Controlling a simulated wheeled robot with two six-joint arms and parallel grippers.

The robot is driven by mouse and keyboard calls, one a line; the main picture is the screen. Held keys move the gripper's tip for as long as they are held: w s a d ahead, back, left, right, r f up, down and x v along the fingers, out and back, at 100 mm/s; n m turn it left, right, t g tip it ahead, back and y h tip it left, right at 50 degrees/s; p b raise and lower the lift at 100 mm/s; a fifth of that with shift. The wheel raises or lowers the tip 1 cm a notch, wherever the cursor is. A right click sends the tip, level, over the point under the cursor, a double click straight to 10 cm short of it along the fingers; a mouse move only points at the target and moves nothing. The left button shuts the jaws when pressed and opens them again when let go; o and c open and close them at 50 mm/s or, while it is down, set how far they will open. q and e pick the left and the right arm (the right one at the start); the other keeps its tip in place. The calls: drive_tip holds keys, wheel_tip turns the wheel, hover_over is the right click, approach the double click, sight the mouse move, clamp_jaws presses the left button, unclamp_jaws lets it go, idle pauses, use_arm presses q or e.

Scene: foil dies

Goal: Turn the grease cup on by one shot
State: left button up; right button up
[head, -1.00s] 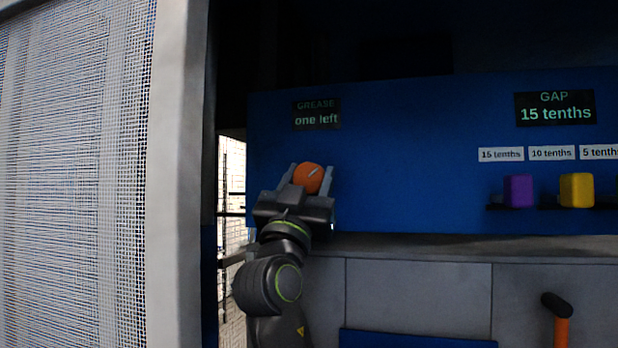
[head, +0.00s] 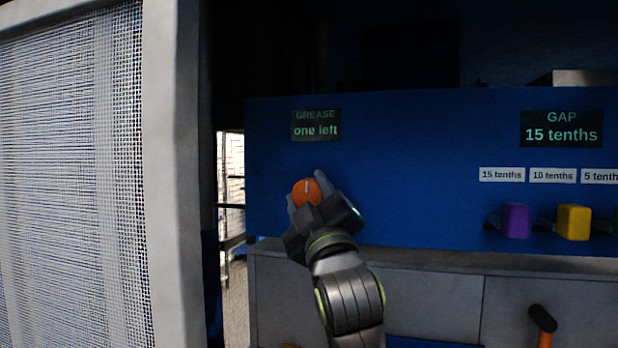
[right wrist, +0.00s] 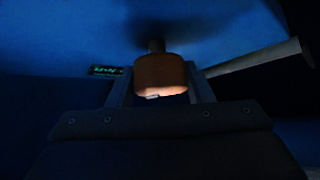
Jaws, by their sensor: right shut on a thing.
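The grease cup (head: 306,192) is an orange round knob with a pale line on its face, in front of the blue panel. My right gripper (head: 308,190) is shut on it, one finger on each side. The right wrist view shows the cup (right wrist: 160,74) on a short stem between the two fingers (right wrist: 160,85). The grease display (head: 316,125) above it reads "one left". My left gripper is not in view.
A gap display (head: 562,129) reads "15 tenths". Below its labels stand a purple block (head: 515,221) and a yellow block (head: 573,222). A mesh guard (head: 75,180) with a grey post stands at left. An orange handle with a black knob (head: 543,318) is at lower right.

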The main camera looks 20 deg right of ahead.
drive_tip(key=shift+n+g+y+p, duration=0.4)
drive_tip(key=shift+n+y+p, duration=0.3)
drive_tip(key=shift+n, duration=0.4)
drive_tip(key=o, duration=1)
drive_tip(key=b+v, duration=1.5)
drive_tip(key=v, duration=0.2)
drive_tip(key=shift+s, duration=0.2)
